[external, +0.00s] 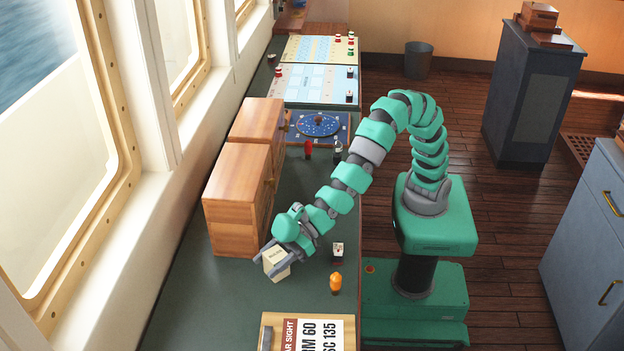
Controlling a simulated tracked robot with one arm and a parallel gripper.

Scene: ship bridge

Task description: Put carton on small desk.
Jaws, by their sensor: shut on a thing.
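The carton (277,263) is a small cream box with dark print on its face. My gripper (273,258) is shut on it, with a grey finger on either side. The carton is tilted in the picture, over the dark green counter (195,296) and just in front of the wooden cabinets. I cannot tell whether it touches the counter top. I cannot tell for sure which piece of furniture is the small desk; a dark narrow stand (528,100) is at the back right.
Wooden cabinets (236,205) stand close behind my gripper. Board games (310,84) lie at the far end. A blue drawer unit (590,245) stands at right.

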